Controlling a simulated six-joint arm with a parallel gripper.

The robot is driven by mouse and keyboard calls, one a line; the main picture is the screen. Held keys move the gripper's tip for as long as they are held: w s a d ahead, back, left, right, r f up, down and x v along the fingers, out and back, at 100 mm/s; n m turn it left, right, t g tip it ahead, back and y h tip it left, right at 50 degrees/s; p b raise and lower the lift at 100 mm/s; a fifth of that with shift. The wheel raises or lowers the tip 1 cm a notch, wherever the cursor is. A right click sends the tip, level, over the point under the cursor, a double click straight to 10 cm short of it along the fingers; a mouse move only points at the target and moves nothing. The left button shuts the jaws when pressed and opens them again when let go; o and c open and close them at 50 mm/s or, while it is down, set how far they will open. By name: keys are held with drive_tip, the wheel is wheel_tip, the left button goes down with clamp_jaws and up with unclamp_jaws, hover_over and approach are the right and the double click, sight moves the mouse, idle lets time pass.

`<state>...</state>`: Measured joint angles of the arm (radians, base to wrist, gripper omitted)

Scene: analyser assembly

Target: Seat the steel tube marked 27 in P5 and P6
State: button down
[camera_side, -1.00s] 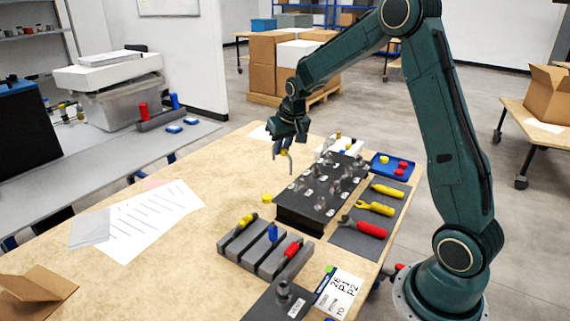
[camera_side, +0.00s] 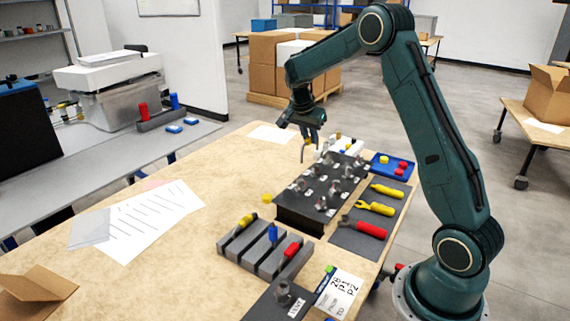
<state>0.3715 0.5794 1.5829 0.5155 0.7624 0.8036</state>
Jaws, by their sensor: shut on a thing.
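My gripper (camera_side: 310,136) is above the far left end of the black port block (camera_side: 302,213). It is shut on a thin bent steel tube (camera_side: 303,153), which hangs down below the fingers. The tube's marking is too small to read. The block carries several clear and metal fittings with small white labels, too small to read here, so I cannot tell which are P5 and P6. The tube's lower end appears close to the block's far left edge; I cannot tell whether it touches anything.
A dark mat with yellow and red-handled tools (camera_side: 370,229) lies right of the block. A blue tray (camera_side: 379,165) with yellow and red caps is behind it. A grey rack (camera_side: 228,243) and a label card (camera_side: 341,292) are in front. The table's left side holds papers (camera_side: 150,222).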

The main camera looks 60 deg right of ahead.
drive_tip(key=shift+f, duration=0.25)
drive_tip(key=shift+f, duration=2.45)
drive_tip(key=shift+f, duration=1.25)
drive_tip(key=c, duration=1.3)
unclamp_jaws()
drive_tip(key=shift+r, duration=0.15)
drive_tip(key=v, duration=1.3)
drive_tip(key=shift+a+r, duration=0.2)
